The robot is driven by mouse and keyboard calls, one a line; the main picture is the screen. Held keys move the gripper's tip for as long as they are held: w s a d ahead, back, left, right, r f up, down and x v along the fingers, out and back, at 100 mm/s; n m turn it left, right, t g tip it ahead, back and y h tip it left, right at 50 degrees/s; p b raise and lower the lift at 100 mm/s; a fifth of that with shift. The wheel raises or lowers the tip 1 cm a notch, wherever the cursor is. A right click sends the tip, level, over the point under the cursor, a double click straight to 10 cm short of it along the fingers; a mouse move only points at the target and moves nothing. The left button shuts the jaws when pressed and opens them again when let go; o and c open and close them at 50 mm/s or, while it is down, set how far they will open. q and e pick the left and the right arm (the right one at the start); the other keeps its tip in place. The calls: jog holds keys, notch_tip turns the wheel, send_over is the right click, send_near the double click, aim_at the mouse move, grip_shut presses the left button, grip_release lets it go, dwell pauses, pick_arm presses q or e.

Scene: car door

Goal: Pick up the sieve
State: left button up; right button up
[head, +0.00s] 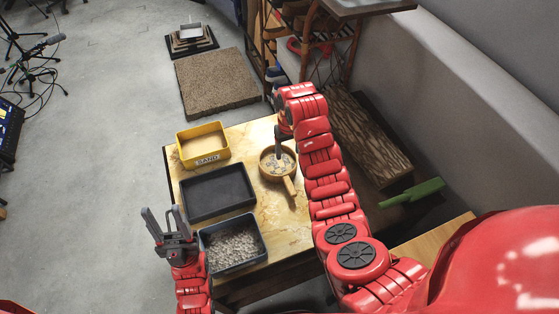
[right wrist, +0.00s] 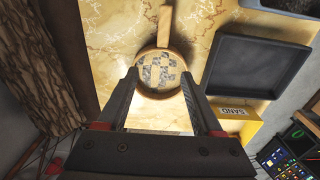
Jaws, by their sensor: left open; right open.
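The sieve (head: 289,184) is a round, light wooden frame with a short handle and a patterned grey mesh. It lies on the table (head: 294,228), handle towards the front in the head view. It also shows in the right wrist view (right wrist: 158,72), where its handle points up and away. My right gripper (head: 278,151) is over the sieve, pointing down. In the right wrist view its fingers (right wrist: 158,78) are apart, one on each side of the sieve's near rim; whether they touch it I cannot tell. My left gripper (head: 162,211) is open and empty, left of the table.
A yellow box labelled SAND (head: 204,160), an empty black tray (head: 218,191) and a grey tray of gravel (head: 258,257) line the table's left side. A rack (head: 325,47) stands behind; a wooden beam (head: 368,140) lies to the right. The table's right part is bare.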

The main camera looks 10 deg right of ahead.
jog(key=b, duration=0.5)
send_over(287, 179)
notch_tip(287, 179, down, 6)
notch_tip(287, 179, down, 5)
jog(key=p, duration=0.2)
jog(key=shift+w+d+r+p, duration=0.1)
jog(key=shift+r+p, duration=0.1)
jog(key=shift+p, duration=0.1)
jog(key=shift+f, duration=0.65)
jog(key=shift+f+p, duration=0.45)
jog(key=shift+p, duration=0.15)
jog(key=shift+f, duration=2.1)
grip_shut()
